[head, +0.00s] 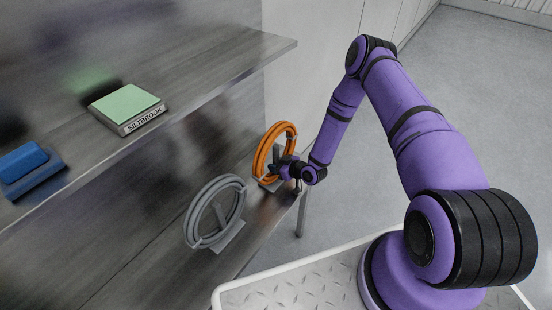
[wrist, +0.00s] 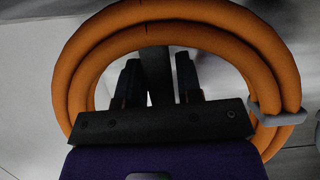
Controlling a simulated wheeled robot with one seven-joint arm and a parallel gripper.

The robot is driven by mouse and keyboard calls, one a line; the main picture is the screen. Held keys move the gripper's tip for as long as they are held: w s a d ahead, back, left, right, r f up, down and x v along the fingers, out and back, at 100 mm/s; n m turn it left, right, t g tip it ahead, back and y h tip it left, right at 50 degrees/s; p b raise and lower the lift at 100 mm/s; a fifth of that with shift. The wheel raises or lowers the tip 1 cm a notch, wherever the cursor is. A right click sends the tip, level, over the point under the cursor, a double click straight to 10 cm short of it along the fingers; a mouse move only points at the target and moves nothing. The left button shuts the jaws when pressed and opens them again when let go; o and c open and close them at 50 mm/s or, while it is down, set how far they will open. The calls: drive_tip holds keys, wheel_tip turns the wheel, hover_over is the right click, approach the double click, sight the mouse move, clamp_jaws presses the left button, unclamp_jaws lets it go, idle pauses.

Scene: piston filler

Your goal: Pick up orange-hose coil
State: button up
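The orange-hose coil (head: 262,157) stands upright on a grey stand on the lower shelf in the head view, at the shelf's right end. In the wrist view the coil (wrist: 185,28) arches around the far side of my gripper (wrist: 160,80). The two dark fingers are apart, with a dark upright part of the stand (wrist: 157,75) showing between them. In the head view my gripper (head: 281,168) is right at the coil's near side. No hose is seen clasped between the fingers. Whether the fingers touch anything cannot be told.
A grey hose coil (head: 190,222) stands on its own stand to the left on the lower shelf (head: 175,275). The upper shelf (head: 215,62) overhangs it and holds a green-topped block (head: 124,104) labelled SILTBROOK and a blue block (head: 22,162). Open floor lies to the right.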

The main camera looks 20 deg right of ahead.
sight(276, 159)
clamp_jaws()
drive_tip(key=shift+r, duration=1.75)
drive_tip(key=s+r, duration=0.1)
drive_tip(key=s, duration=1.5)
drive_tip(key=shift+r, duration=0.25)
